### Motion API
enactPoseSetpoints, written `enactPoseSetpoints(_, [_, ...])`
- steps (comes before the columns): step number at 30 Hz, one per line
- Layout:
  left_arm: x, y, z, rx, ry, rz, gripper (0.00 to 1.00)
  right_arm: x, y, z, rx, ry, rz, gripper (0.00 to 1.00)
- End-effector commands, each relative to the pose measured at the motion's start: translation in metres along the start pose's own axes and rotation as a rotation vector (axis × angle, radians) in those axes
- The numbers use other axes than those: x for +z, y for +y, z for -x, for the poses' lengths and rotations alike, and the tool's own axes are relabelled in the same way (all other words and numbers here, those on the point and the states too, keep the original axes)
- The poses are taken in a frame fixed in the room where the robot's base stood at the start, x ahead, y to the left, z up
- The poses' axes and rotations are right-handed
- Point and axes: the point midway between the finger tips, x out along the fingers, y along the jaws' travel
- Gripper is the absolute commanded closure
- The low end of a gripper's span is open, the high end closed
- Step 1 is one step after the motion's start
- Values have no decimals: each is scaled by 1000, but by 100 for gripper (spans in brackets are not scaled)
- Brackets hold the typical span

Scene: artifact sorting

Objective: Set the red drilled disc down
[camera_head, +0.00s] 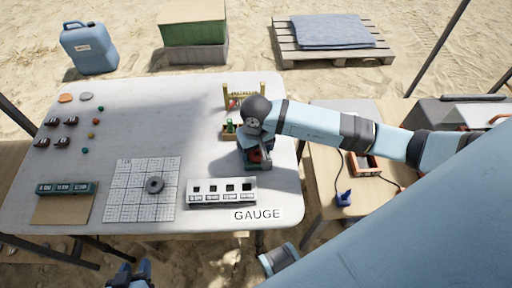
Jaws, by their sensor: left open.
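My right arm comes in from the right. My left gripper (131,273) shows at the bottom edge, below the table's front edge, open and apart from everything.
A white slotted gauge box (221,193) stands beside the "GAUGE" label (257,215). A small wooden rack (244,90) stands behind my right wrist. A green tray (66,188), several dark pieces and small coloured beads lie left. The table's (190,120) middle is clear.

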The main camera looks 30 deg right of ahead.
Motion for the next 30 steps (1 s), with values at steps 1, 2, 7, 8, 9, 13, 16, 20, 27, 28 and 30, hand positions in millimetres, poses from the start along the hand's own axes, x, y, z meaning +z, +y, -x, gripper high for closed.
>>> enactPoseSetpoints(1, [0, 0, 0, 0, 0, 0, 57, 0, 0, 0, 1, 0, 0, 24])
enactPoseSetpoints(2, [0, 0, 0, 0, -1, 1, 57, 0, 0, 0, 1, 0, 0, 24])
enactPoseSetpoints(7, [-5, 2, 3, 0, -2, 8, 57, 0, 0, 7, -1, 0, -1, 24])
enactPoseSetpoints(8, [-7, 2, 5, 0, -3, 10, 57, 0, 0, 10, -1, 1, -1, 24])
enactPoseSetpoints(9, [-10, 3, 7, 0, -5, 14, 57, 0, 0, 15, -1, 0, -1, 24])
enactPoseSetpoints(13, [-4, 3, 3, -2, -11, 28, 57, -2, 1, 36, 1, 7, 3, 24])
enactPoseSetpoints(16, [0, 4, 2, -3, -18, 32, 57, -2, 1, 60, 2, 7, 2, 24])
enactPoseSetpoints(20, [1, 3, 1, -3, -19, 31, 57, -2, 1, 90, 1, 7, 1, 24])
enactPoseSetpoints(27, [-3, 2, 2, -3, -11, 24, 57, -1, 0, 124, 1, 2, 0, 24])
enactPoseSetpoints(28, [-4, 1, 2, -3, -11, 22, 57, -1, 0, 126, 1, 2, 0, 24])
enactPoseSetpoints(30, [-4, 0, 2, -3, -10, 19, 57, 0, 0, 130, 0, 1, 0, 24])
